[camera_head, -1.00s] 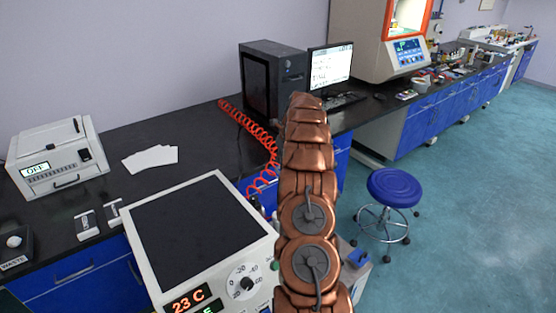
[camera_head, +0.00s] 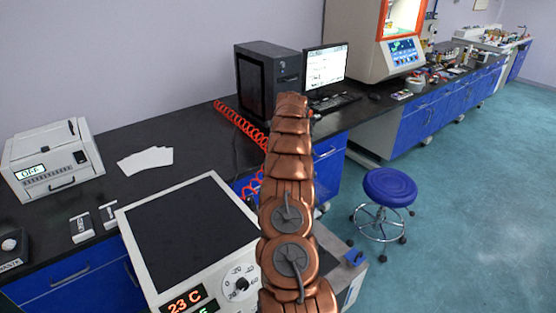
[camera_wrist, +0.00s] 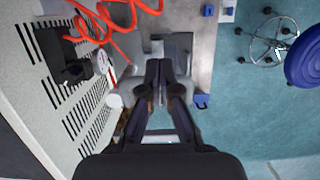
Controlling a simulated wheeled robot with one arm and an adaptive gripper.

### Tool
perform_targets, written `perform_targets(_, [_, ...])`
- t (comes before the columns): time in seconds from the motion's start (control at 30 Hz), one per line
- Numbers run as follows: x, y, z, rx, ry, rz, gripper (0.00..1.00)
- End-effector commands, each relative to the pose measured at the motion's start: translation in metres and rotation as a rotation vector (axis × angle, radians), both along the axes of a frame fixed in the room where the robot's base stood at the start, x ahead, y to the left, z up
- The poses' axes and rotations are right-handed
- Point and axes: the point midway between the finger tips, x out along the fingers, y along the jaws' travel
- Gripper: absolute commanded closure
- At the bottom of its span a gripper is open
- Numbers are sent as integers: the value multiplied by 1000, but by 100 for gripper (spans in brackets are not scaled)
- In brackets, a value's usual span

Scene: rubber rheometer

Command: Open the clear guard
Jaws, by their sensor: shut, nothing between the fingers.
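In the head view, a tall beige machine (camera_head: 362,50) stands at the back with an orange-framed window (camera_head: 405,18), cut off by the top edge. I cannot tell for sure whether this window is the clear guard. No other clear panel can be made out. My gripper (camera_wrist: 160,65) shows in the wrist view, its two dark fingers together and empty. It points at a grey metal part, and I cannot tell whether it touches it. In the head view my copper arm hides the gripper.
A white unit with a black top (camera_head: 190,230) and a "23 C" display stands in front. A coiled red hose (camera_wrist: 115,15) runs close to my gripper, beside a vented grey panel (camera_wrist: 60,110). A blue stool (camera_head: 390,187) stands at right; floor beyond is clear.

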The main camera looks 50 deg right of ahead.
Motion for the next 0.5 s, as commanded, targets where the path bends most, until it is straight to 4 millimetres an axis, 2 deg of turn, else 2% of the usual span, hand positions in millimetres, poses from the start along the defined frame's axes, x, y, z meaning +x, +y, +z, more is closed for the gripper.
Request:
perform_targets(0.27, [-3, 1, 15, -3, -2, 1, 100])
perform_targets(0.5, [-13, 3, 50, -1, -3, -2, 100])
